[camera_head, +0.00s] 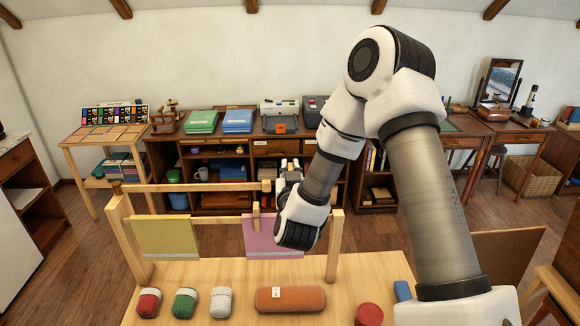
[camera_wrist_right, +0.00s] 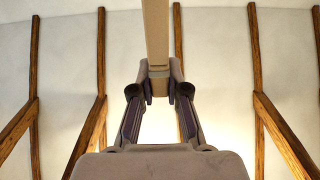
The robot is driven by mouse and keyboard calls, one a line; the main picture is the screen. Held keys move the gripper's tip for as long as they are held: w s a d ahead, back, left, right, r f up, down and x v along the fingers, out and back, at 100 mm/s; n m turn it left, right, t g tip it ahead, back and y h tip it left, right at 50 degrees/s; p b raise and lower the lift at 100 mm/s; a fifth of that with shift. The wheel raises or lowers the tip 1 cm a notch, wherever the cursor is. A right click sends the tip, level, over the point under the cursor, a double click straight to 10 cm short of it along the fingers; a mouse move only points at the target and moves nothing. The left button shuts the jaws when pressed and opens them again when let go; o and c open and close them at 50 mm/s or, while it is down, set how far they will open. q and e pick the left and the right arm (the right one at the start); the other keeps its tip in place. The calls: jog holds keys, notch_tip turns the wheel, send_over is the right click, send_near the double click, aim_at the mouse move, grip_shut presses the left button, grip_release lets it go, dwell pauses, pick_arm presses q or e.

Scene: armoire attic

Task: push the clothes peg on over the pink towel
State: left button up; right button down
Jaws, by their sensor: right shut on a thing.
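The pink towel (camera_head: 272,240) hangs from the rail of a wooden rack (camera_head: 334,250), with its right part hidden behind my right arm. The clothes peg (camera_head: 256,216) is a small pale wooden piece, upright at the rail over the pink towel, just below a long wooden bar (camera_head: 195,187). How far the peg goes down over the towel is too small to tell. My right gripper (camera_head: 281,180) is above the pink towel, right of the peg. In the right wrist view it (camera_wrist_right: 159,88) is shut on the end of the wooden bar (camera_wrist_right: 156,35). My left gripper is out of view.
A yellow-green towel (camera_head: 165,238) hangs left on the rack. A cabinet stands behind.

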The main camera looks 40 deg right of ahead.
notch_tip(320, 180, down, 6)
jog(key=b, duration=0.4)
jog(key=shift+w+r, duration=0.1)
jog(key=shift+r, duration=0.15)
jog(key=shift+w+d+f, duration=0.15)
jog(key=shift+d+f, duration=0.05)
jog(key=shift+f, duration=0.05)
jog(key=shift+a+r, duration=0.1)
dwell(0.9)
jog(key=shift+f+b, duration=2.45)
jog(key=shift+f, duration=0.5)
